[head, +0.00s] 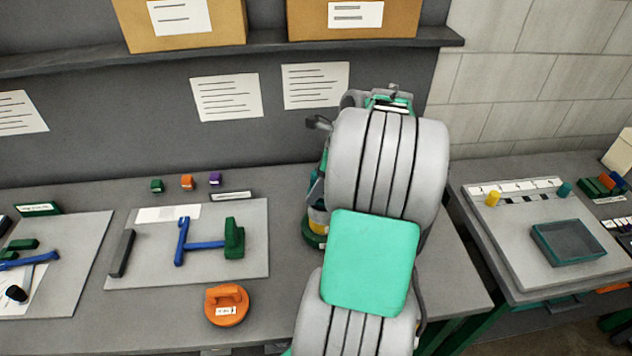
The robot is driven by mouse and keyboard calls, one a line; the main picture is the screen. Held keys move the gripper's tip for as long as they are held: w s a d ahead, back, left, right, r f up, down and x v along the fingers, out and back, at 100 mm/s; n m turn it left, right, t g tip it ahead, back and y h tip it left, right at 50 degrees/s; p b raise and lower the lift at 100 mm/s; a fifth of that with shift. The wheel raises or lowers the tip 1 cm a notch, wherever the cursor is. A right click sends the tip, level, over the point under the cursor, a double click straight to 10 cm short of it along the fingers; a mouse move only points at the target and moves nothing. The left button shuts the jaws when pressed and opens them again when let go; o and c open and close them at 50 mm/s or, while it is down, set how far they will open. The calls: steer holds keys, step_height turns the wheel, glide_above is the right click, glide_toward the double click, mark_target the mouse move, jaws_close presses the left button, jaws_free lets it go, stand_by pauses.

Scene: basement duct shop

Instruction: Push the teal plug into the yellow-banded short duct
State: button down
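My arm fills the middle of the head view, and my gripper cannot be made out behind its links. A small yellow-banded piece (318,221) shows just left of my arm, above a dark green round base; my arm covers most of it, so I cannot tell whether it is the short duct. A small teal cylinder (565,189) stands on the grey board on the right bench; it may be the teal plug. A small yellow cylinder (493,199) stands to its left on the same board.
A teal-rimmed tray (570,243) lies on the right bench. An orange round piece with a handle (227,304) sits at the left bench's front. A grey board (148,276) holds blue and green tools. Small coloured blocks (187,183) stand behind. A shelf (270,45) holds boxes above.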

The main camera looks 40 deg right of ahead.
steer(key=shift+f, duration=1)
steer(key=shift+f, duration=0.1)
steer(key=shift+c, duration=0.9)
jaws_free()
steer(key=v, duration=0.8)
steer(key=shift+p, duration=0.35)
steer(key=shift+f, duration=0.1)
steer(key=shift+a, duration=0.1)
